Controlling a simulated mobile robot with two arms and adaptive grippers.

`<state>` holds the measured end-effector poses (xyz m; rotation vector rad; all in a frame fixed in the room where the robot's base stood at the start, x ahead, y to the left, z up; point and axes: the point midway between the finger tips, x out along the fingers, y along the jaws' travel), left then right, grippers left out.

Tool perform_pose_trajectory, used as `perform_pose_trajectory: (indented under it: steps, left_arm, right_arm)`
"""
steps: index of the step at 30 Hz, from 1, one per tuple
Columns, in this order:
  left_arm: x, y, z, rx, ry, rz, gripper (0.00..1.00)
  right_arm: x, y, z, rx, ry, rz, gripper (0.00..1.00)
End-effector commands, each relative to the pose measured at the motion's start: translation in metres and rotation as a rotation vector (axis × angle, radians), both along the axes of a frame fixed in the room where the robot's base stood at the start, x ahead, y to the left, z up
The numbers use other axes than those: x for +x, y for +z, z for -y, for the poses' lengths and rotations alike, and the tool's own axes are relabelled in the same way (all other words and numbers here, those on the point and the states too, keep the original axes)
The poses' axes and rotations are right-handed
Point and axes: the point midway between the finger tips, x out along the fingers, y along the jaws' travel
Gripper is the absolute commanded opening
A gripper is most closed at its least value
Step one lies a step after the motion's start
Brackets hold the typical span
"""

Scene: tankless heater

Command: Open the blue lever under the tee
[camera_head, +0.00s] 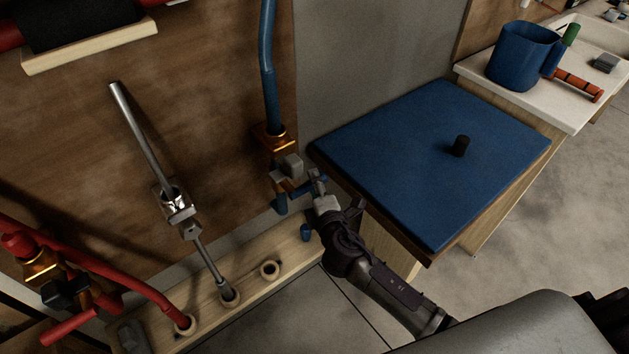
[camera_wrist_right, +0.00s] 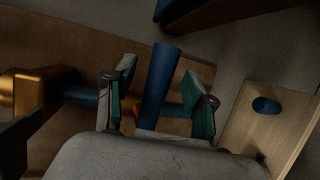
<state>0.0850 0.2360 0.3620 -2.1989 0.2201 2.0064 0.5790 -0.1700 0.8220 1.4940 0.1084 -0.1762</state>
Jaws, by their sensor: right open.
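The brass tee (camera_head: 272,138) hangs at the lower end of a blue pipe (camera_head: 267,65) on the brown wall panel. In the right wrist view the blue lever (camera_wrist_right: 160,82) is a bar between the green-padded fingers of my right gripper (camera_wrist_right: 162,92). The fingers are open, with a gap on each side of the bar; contact is not visible. A brass fitting (camera_wrist_right: 32,92) shows at left there. My left gripper is not in view.
A blue-topped table (camera_head: 420,150) with a small black knob stands close right of my right gripper. A wooden floor rail (camera_head: 245,282) with holes lies below. A metal pipe (camera_head: 138,130) and red pipes (camera_head: 110,268) are at left. A blue mug (camera_head: 520,58) is far right.

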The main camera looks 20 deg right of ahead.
Motion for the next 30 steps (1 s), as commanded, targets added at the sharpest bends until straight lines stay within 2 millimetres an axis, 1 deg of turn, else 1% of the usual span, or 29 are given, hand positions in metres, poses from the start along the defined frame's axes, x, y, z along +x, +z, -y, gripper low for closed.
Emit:
perform_pose_trajectory:
  steps: [1, 4, 14, 17, 18, 24, 30]
  left_arm:
    - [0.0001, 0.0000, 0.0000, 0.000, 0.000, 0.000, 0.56]
    - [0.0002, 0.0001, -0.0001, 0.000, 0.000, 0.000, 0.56]
    - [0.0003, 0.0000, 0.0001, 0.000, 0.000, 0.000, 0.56]
    - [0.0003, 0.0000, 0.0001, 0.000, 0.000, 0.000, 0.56]
    - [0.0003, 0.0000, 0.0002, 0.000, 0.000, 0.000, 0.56]
    - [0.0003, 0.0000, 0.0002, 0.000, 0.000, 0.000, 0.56]
    - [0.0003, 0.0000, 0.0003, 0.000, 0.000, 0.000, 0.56]
  right_arm:
    - [0.0057, -0.0009, -0.0001, 0.001, 0.000, 0.000, 0.55]
    - [0.0125, -0.0020, 0.0003, 0.001, 0.000, 0.000, 0.55]
    - [0.0155, -0.0033, 0.0007, 0.001, 0.000, -0.001, 0.55]
    - [0.0155, -0.0033, 0.0008, 0.001, 0.000, -0.001, 0.40]
    - [0.0154, -0.0032, 0.0008, 0.001, 0.000, -0.001, 0.33]
    - [0.0153, -0.0032, 0.0009, 0.001, 0.000, -0.001, 0.00]
    - [0.0153, -0.0033, 0.0009, 0.000, 0.000, -0.001, 0.00]
